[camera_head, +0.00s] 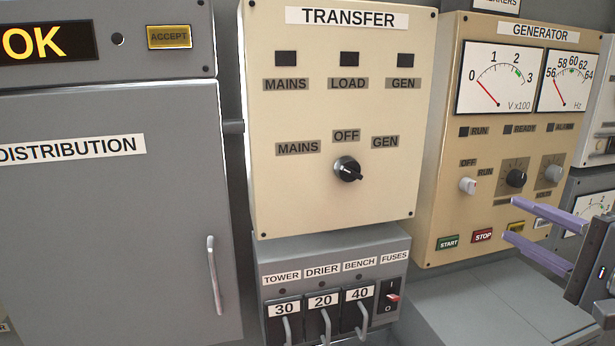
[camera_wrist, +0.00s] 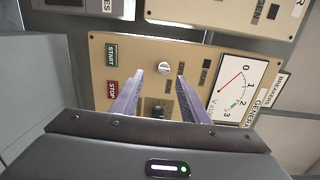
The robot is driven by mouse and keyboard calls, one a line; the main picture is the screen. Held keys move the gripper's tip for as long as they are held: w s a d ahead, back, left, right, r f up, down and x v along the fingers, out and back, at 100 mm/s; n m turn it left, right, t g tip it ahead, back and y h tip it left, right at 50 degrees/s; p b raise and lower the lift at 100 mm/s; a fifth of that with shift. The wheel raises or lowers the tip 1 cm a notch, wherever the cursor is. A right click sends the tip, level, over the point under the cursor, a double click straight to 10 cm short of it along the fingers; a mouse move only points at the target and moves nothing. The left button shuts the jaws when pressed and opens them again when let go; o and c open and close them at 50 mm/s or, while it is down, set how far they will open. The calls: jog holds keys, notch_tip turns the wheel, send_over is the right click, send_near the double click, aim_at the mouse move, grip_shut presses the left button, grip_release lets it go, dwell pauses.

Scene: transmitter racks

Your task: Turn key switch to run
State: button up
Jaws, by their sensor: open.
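The generator panel (camera_head: 447,120) is a cream box at the right. Its key switch is a small pale knob (camera_head: 467,186) below OFF and RUN labels; which label it points to is too small to tell. My gripper (camera_head: 509,221) is open and empty, its two purple fingers reaching in from the right, to the right of the knob and lower in the head view. In the wrist view the panel (camera_wrist: 98,55) is turned sideways. The pale knob (camera_wrist: 165,68) shows between the tips of my gripper (camera_wrist: 160,77), seemingly beyond them and not held.
A black knob (camera_head: 516,178) and a grey knob (camera_head: 553,173) sit right of the key switch. Green START (camera_head: 448,242) and red STOP (camera_head: 483,236) buttons are below. The transfer panel (camera_head: 300,200) stands to the left. A grey cabinet top (camera_head: 490,300) lies below.

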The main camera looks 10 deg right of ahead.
aim_at(474, 190)
jog(key=shift+s+d+r+h, duration=0.35)
jog(key=shift+s+d+h, duration=0.05)
jog(key=shift+s+d, duration=0.3)
jog(key=shift+w, duration=0.15)
jog(key=shift+w+a, duration=0.2)
jog(key=shift+w, duration=6.6)
jog(key=shift+c, duration=0.6)
jog(key=c, duration=0.9)
